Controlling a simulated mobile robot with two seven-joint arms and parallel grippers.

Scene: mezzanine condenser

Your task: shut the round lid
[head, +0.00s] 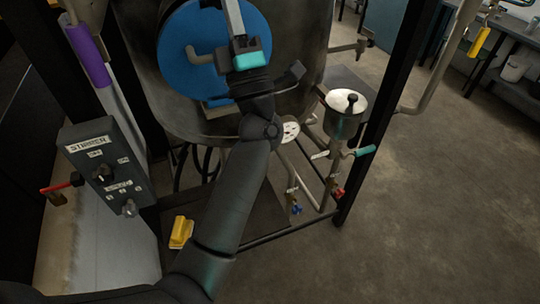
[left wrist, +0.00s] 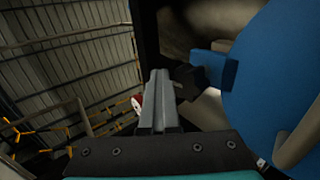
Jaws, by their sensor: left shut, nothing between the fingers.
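The round lid (head: 180,62) is a blue disc with a grey bent handle (head: 198,56), on the front of the large metal tank (head: 305,25) in the head view. In the left wrist view the lid (left wrist: 285,70) fills the right side, with a blue tab at its edge. I cannot tell how far the lid stands from its seat. My left gripper (head: 233,12) is shut and empty, passing in front of the lid's upper right part. In the left wrist view its fingers (left wrist: 160,90) lie left of the lid, with no clear contact. My right gripper is not in view.
A stirrer control box (head: 102,168) stands at the left, with a red-handled valve beside it. A small metal pot (head: 345,112) and piping with coloured valves are right of the tank. A black frame post (head: 385,105) stands there too. The floor (head: 450,180) at right is clear.

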